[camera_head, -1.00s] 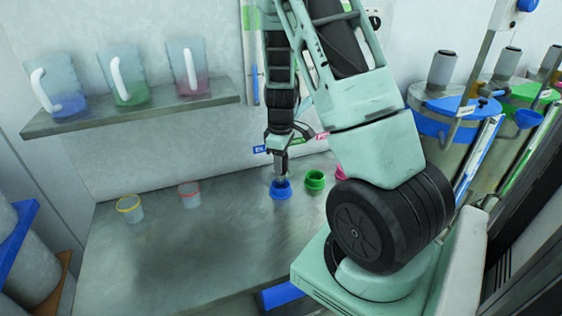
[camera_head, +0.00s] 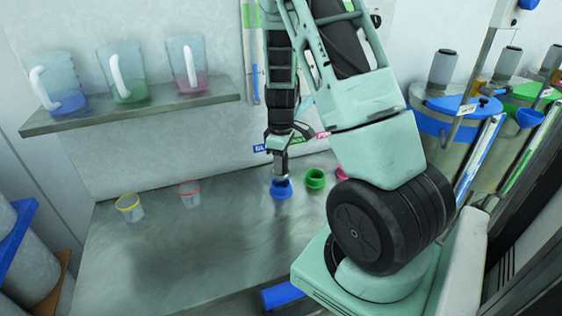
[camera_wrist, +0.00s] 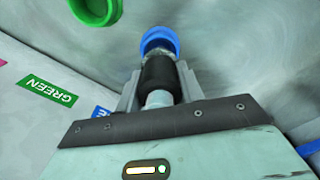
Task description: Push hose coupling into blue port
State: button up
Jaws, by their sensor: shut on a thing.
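The blue port (camera_head: 281,189) is a blue ring on the metal bench, and it also shows in the wrist view (camera_wrist: 160,38). My gripper (camera_head: 281,170) is right above it, pointing down. In the wrist view my gripper (camera_wrist: 160,80) is shut on the hose coupling (camera_wrist: 158,75), a dark cylinder with a pale lower part. The coupling's far end lies at the blue ring's opening and seems to be at least partly inside it. How deep it sits cannot be told.
A green port (camera_head: 315,179) stands just right of the blue one, with a pink port (camera_head: 341,172) beyond. Two clear cups, one yellow-rimmed (camera_head: 130,207) and one red-rimmed (camera_head: 189,193), stand left. A shelf (camera_head: 140,110) with jugs is above. The bench between is clear.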

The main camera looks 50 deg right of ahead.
jog(key=shift+f, duration=0.1)
jog(key=shift+f+b, duration=0.55)
jog(key=shift+b, duration=0.1)
jog(key=shift+f, duration=0.1)
jog(key=shift+f+b, duration=0.95)
jog(key=shift+f, duration=0.05)
jog(key=o, duration=1.3)
jog(key=shift+c, duration=0.2)
jog(key=shift+r, duration=0.15)
jog(key=shift+r+p, duration=2.65)
jog(key=shift+r, duration=0.8)
